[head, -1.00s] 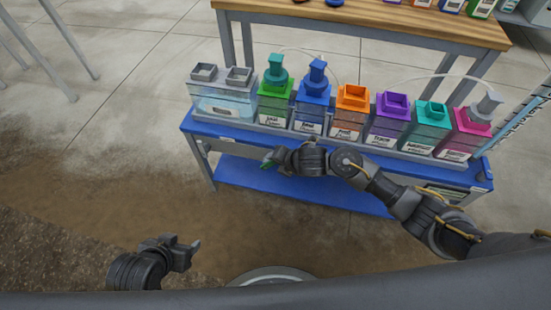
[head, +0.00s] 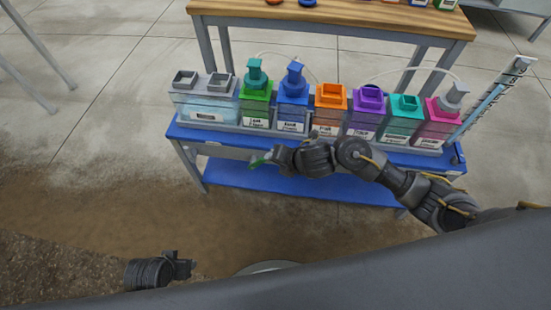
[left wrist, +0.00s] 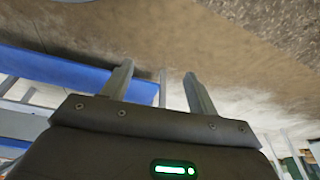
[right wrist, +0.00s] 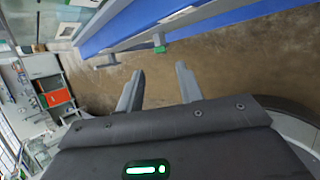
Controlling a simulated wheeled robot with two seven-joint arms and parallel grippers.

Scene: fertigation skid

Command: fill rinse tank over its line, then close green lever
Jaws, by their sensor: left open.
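The rinse tank (head: 205,100) is a clear tank with pale blue liquid and two grey square openings, at the left end of the skid. Its fill line is too small to read. The green lever (head: 258,162) is below the skid's front edge, right at the tip of my right gripper (head: 270,156); it also shows in the right wrist view (right wrist: 160,43), ahead of and apart from the open, empty fingers (right wrist: 158,85). My left gripper (head: 185,264) is open and empty, low over the floor and well away from the skid, as the left wrist view (left wrist: 160,85) also shows.
Several coloured tanks, such as the green (head: 256,105) and orange (head: 330,105) ones, stand in a row right of the rinse tank. The blue lower shelf (head: 290,183) is bare. A wooden table (head: 340,18) stands behind. The floor in front is clear.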

